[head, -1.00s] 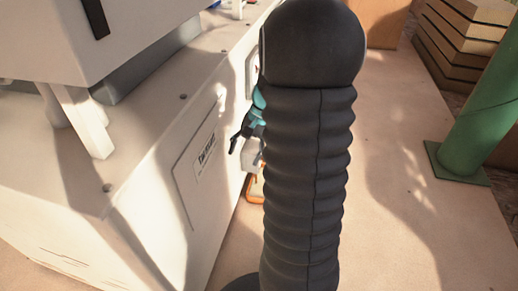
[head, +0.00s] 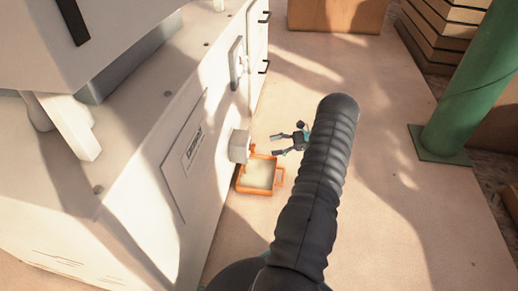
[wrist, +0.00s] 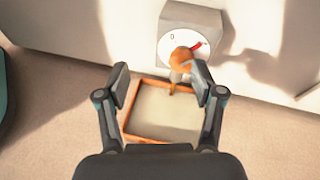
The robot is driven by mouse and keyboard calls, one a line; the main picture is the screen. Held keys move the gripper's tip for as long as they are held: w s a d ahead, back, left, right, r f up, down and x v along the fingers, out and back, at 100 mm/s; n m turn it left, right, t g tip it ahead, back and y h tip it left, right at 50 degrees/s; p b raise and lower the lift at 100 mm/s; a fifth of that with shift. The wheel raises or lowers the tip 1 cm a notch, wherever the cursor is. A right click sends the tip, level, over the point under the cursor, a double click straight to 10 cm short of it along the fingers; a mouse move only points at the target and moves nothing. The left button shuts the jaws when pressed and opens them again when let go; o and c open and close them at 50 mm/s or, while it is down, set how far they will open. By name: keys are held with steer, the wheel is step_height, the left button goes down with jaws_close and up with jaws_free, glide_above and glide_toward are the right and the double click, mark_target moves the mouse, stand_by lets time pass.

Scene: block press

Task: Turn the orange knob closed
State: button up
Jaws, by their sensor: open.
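The orange knob (wrist: 181,58) sits on a white round dial with a "0" and a red mark, on a grey box (wrist: 192,17) on the machine's side. In the head view a small orange part of the knob (head: 252,148) shows beside the grey box (head: 239,146). My gripper (wrist: 160,77) is open and empty, its fingers spread. In the wrist view the right fingertip overlaps the knob's lower right edge; I cannot tell whether they touch. In the head view my gripper (head: 276,144) is right of the knob, apart from it, fingers pointing left.
An orange-rimmed tray (head: 262,192) with pale contents lies on the floor below the knob. The large white machine (head: 150,200) fills the left. A green post (head: 470,100) and stacked boards (head: 445,35) stand at right. Floor right of my arm is clear.

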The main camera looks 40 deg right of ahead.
mark_target(253, 148)
steer(key=s+d+f+m+t, duration=0.3)
steer(key=d+f+m+t, duration=0.1)
steer(key=d+f, duration=0.2)
steer(key=p+x, duration=0.1)
steer(key=x, duration=1.2)
steer(key=shift+w+a+h, duration=0.25)
steer(key=shift+a+h, duration=0.05)
